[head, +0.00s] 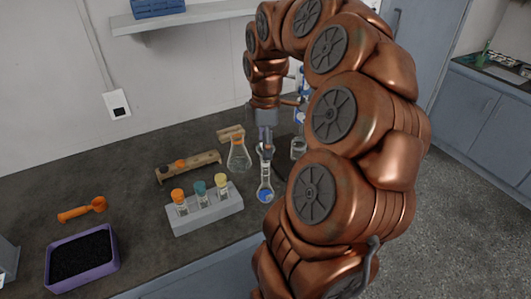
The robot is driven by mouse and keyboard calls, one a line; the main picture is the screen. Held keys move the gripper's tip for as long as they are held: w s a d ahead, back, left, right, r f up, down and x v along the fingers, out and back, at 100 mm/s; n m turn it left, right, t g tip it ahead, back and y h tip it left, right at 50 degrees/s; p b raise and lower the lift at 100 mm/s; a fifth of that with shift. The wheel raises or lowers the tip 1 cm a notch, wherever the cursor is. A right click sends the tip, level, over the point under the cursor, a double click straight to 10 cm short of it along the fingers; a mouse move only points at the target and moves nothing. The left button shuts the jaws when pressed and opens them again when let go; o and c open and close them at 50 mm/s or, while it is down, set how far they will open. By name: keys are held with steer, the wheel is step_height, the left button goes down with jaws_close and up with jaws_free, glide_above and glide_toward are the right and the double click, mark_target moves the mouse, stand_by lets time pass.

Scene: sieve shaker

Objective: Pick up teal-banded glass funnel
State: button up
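I cannot make out a glass funnel with a teal band for certain in the head view. A small clear glass piece with a teal top (201,193) stands in the middle of a light grey rack (207,213), between an orange-topped piece (180,201) and a yellow-topped one (221,188). My gripper (266,146) points down to the right of the rack, just above a long-necked glass flask (265,186) with a blue mark low on it. The fingers look close together, but their gap is too small to judge. Whether they touch the flask's neck is unclear.
A conical flask with an orange band (238,156) stands left of my gripper, a clear beaker (298,149) to its right. A wooden rack (188,167) lies behind. An orange scoop (82,210) and purple tray (82,257) are at left. The back-left counter is clear.

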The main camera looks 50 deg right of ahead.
steer(key=shift+f, duration=1.25)
steer(key=c, duration=1.2)
